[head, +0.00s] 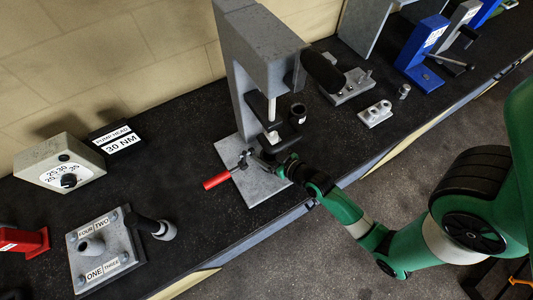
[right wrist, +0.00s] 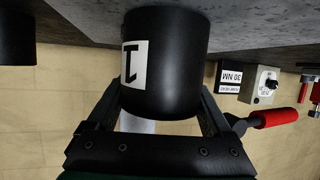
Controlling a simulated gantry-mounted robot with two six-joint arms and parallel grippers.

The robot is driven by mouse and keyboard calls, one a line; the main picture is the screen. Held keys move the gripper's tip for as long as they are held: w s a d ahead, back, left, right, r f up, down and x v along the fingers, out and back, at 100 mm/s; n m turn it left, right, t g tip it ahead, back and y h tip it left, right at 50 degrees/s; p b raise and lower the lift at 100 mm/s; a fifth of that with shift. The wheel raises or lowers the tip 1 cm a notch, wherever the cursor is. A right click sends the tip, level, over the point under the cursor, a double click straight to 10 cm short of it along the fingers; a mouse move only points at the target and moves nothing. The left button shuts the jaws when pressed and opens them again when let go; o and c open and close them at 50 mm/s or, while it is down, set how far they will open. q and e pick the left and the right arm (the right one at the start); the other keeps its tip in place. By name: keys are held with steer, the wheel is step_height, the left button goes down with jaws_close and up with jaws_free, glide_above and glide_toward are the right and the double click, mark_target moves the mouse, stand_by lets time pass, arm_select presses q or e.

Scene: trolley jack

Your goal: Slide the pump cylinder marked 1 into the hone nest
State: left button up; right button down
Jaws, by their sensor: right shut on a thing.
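The pump cylinder marked 1 (right wrist: 175,60) is black with a white label and fills the middle of the right wrist view. My right gripper (head: 272,160) is shut on it, with one finger (right wrist: 105,108) on its left and one on its right. In the head view the gripper is low at the front of a grey column press (head: 250,85), over its base plate (head: 262,188). A dark bracket (head: 291,139) is beside the gripper under the press spindle; I cannot tell whether it is the hone nest. The held cylinder is hard to make out there. My left gripper is not in view.
A red-handled clamp (head: 217,180) lies close left of my right gripper. A small black cylinder (head: 298,113) stands just behind. A torque box (head: 62,165) and a labelled plate (head: 100,250) are further left.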

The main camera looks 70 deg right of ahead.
steer(key=shift+r, duration=0.1)
stand_by(0.3)
jaws_free()
steer(key=shift+w+d, duration=0.1)
steer(key=shift+f, duration=0.2)
steer(key=v, duration=1.1)
steer(key=shift+r, duration=0.1)
steer(key=shift+s+r, duration=0.2)
steer(key=shift+s, duration=0.1)
